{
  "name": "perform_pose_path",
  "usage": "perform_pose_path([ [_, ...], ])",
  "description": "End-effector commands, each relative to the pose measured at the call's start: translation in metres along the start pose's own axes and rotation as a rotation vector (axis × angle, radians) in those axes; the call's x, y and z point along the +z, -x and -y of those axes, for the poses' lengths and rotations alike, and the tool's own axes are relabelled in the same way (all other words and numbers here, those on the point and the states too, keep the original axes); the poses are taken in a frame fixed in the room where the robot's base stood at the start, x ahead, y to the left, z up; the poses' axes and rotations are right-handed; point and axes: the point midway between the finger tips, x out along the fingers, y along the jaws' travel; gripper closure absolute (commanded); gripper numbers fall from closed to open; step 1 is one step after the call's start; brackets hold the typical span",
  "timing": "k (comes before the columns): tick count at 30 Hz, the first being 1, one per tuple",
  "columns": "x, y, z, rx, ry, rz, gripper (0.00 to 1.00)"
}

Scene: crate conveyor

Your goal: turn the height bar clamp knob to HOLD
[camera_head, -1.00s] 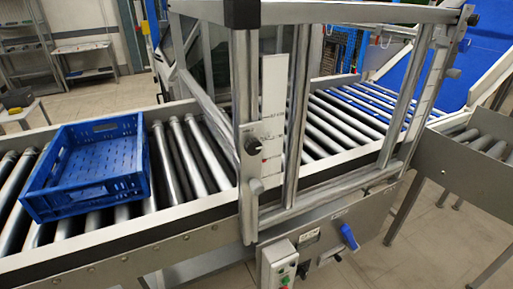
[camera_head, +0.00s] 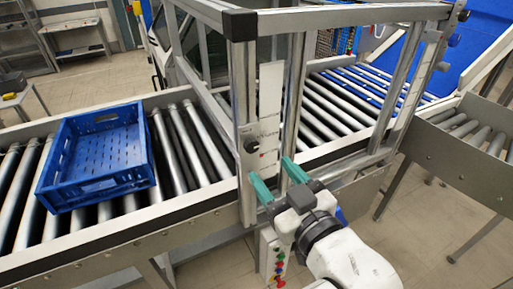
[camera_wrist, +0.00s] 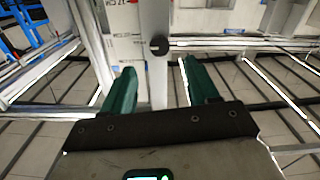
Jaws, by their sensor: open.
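The black clamp knob (camera_head: 251,146) sits on the near upright post of the metal frame, beside a white scale plate (camera_head: 268,105). In the wrist view the knob (camera_wrist: 159,44) is dark and round on the grey post, just beyond and between my fingertips. My gripper (camera_head: 273,176) is open and empty, with its green fingers pointing at the post a little below the knob in the head view. The fingers also show in the wrist view (camera_wrist: 157,72), one to each side of the post. They do not touch the knob. The knob's markings are too small to read.
A blue crate (camera_head: 97,193) stands on the roller conveyor to the left. The frame's second upright (camera_head: 294,110) is close right of the scale plate. A control box with coloured buttons (camera_head: 280,268) is below, partly hidden by my arm.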

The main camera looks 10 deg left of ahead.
Motion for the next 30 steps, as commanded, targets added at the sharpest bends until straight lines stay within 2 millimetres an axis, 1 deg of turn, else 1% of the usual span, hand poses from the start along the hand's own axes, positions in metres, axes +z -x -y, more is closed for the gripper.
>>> perform_pose_path([
  [1,-0.002,-0.011,0.000,-0.001,0.000,0.000,0.41],
  [6,-0.002,-0.042,0.000,0.000,-0.001,0.002,0.41],
  [12,-0.001,-0.067,-0.001,0.001,-0.001,0.002,0.41],
  [17,0.000,-0.075,0.000,0.001,-0.001,0.002,0.41],
  [25,0.001,-0.076,0.000,0.001,-0.001,0.002,0.41],
  [26,0.001,-0.076,0.000,0.001,-0.001,0.002,0.43],
  [30,0.001,-0.076,0.000,0.001,-0.001,0.002,0.56],
])
